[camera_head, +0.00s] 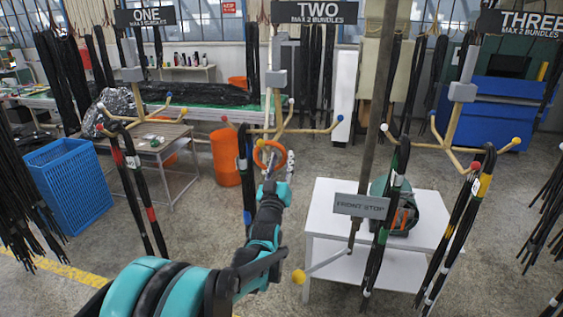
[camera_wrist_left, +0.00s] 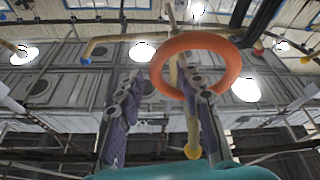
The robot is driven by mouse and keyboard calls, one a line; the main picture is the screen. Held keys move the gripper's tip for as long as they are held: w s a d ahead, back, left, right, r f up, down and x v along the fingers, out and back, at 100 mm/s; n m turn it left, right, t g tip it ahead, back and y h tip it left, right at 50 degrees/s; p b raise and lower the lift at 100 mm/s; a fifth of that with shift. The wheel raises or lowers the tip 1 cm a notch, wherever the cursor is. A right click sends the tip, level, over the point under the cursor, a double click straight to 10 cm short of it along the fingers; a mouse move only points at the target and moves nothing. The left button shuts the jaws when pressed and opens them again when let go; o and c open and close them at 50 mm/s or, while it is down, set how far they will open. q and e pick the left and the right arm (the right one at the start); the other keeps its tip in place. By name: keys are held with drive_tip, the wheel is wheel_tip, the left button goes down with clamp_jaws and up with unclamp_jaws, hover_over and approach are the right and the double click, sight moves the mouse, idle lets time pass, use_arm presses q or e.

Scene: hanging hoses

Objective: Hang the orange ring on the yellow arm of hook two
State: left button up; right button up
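Hook two (camera_head: 278,118) stands under the sign TWO (camera_head: 315,12), with branching arms tipped in several colours. My right gripper is out of view.
A dark hose bundle (camera_head: 246,180) hangs left of my left gripper. More hose bundles hang at hooks one (camera_head: 137,105) and three (camera_head: 460,110).

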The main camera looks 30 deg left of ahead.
use_arm(q)
drive_tip(key=v, duration=1.2)
